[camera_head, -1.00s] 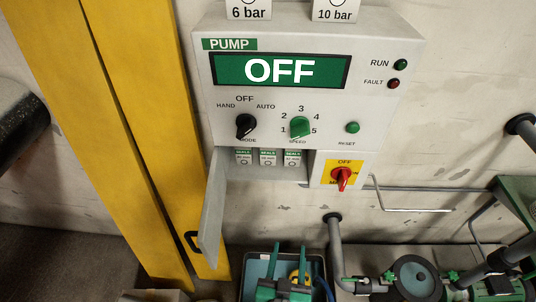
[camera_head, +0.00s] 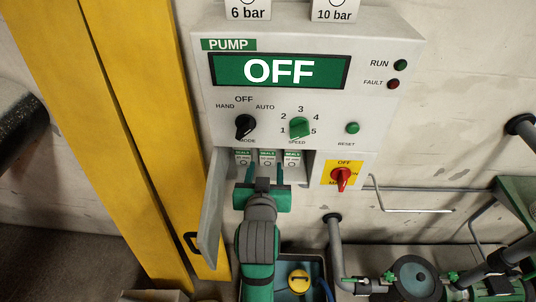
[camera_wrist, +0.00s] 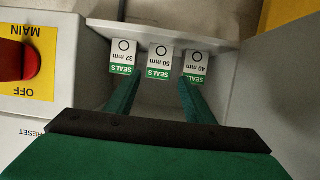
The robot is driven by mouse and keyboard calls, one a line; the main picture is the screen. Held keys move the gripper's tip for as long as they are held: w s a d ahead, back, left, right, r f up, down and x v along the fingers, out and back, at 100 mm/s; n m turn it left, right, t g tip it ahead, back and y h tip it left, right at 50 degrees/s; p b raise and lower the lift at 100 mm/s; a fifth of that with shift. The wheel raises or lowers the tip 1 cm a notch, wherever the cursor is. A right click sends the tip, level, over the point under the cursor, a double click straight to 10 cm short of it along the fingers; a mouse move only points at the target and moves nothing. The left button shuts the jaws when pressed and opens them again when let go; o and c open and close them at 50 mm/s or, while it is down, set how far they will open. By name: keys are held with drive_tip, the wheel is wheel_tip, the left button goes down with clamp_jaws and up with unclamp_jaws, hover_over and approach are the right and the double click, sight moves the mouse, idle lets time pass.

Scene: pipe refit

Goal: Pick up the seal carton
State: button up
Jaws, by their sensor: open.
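Three small white seal cartons with green labels stand in a row in the open compartment under the pump panel. In the wrist view they read 32 mm (camera_wrist: 122,50), 50 mm (camera_wrist: 159,58) and 40 mm (camera_wrist: 196,62). In the head view the middle carton (camera_head: 268,158) sits between the left carton (camera_head: 243,158) and the right carton (camera_head: 293,158). My gripper (camera_head: 265,170) is open just in front of them. In the wrist view its fingers (camera_wrist: 159,86) point at the row, either side of the middle carton's line. Nothing is between them. Whether they touch any carton is unclear.
The compartment's grey door (camera_head: 213,210) hangs open on the left. The red and yellow main switch (camera_head: 342,176) is close on the right, with knobs above. Below are a tray (camera_head: 316,268) with a yellow round item (camera_head: 299,281) and pipework (camera_head: 336,245).

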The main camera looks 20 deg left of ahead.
sight(268, 156)
drive_tip(key=x, duration=1)
drive_tip(key=shift+w, duration=0.25)
drive_tip(key=c, duration=0.8)
